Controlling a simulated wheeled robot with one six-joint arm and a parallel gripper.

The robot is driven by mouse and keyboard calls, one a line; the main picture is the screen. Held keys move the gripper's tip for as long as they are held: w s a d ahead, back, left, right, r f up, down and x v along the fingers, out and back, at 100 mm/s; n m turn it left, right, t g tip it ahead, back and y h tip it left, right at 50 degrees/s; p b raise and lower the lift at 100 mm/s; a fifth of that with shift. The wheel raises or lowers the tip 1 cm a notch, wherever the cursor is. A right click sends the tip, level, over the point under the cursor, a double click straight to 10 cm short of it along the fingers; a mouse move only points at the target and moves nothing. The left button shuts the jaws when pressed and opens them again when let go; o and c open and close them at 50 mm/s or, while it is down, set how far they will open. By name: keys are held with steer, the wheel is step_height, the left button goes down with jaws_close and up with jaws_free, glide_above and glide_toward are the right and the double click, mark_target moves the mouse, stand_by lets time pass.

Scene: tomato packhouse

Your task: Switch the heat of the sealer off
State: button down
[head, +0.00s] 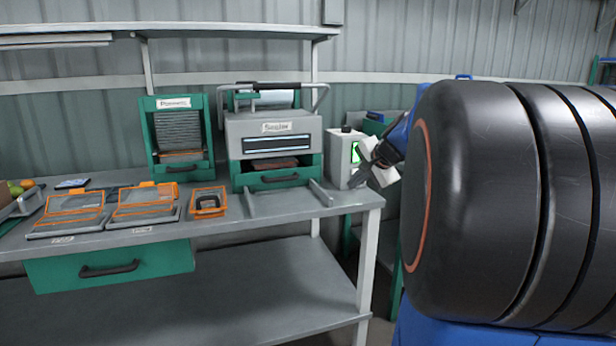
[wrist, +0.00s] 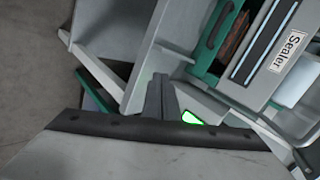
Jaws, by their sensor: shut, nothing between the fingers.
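The sealer (head: 273,130) is a grey and green machine with a name label, a dark front window and a handle bar on top. It stands at the right part of the bench and shows in the wrist view (wrist: 262,95). At its right is a grey control box (head: 338,158) with a dark knob on top and a lit green switch (head: 355,153). The lit switch also shows in the wrist view (wrist: 192,118), partly hidden by my gripper. My gripper (head: 362,172) is shut and empty, close in front of the box; I cannot tell whether it touches.
The bench (head: 262,212) holds two orange-framed trays (head: 146,197), a small orange bin (head: 208,201) and a green rack (head: 181,135) labelled in front. A green drawer (head: 110,266) hangs below. My arm fills the right side of the head view.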

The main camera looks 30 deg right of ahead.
steer(key=d+r+m+h, duration=0.1)
steer(key=d+r+m, duration=0.1)
steer(key=d, duration=0.8)
steer(key=shift+s+d+m+t+h, duration=0.2)
steer(key=shift+d+m+t+h, duration=0.1)
steer(key=shift+m, duration=0.4)
steer(key=shift+r, duration=0.1)
steer(key=x, duration=0.9)
steer(key=shift+w+f, duration=0.25)
steer(key=w, duration=0.2)
steer(key=w+d, duration=0.1)
steer(key=shift+f, duration=0.35)
steer(key=shift+w+d+f, duration=0.1)
steer(key=shift+w, duration=0.4)
